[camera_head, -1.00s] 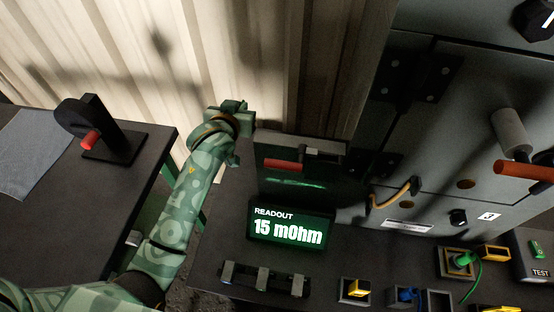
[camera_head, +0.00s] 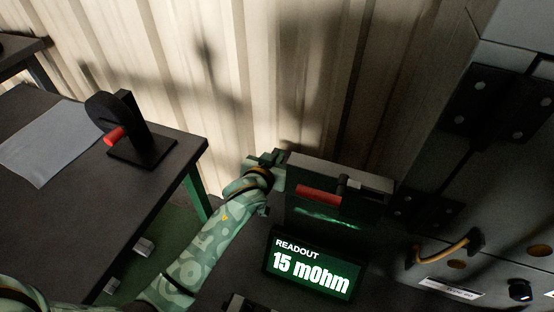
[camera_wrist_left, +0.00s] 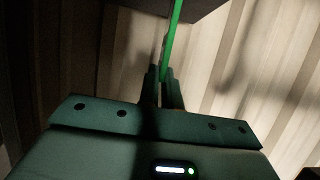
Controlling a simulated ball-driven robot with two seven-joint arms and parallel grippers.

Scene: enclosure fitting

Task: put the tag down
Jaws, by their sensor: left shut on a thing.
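My left gripper (camera_head: 270,158) is at the far left corner of the dark instrument box, in front of the ribbed wall. In the left wrist view its fingers (camera_wrist_left: 165,78) are shut on a thin bright green strip, the tag (camera_wrist_left: 174,40), seen edge-on. The tag reaches away from the fingertips past a dark surface at the top of that view. In the head view the tag cannot be made out at the gripper. My right gripper is not in view.
The box (camera_head: 345,172) has a red handle (camera_head: 319,194) and stands behind a readout (camera_head: 310,268) showing 15 mOhm. At left, a dark table (camera_head: 60,220) holds a grey sheet (camera_head: 52,143) and a black stand (camera_head: 140,145) with a red part. A grey cabinet (camera_head: 500,190) stands at right.

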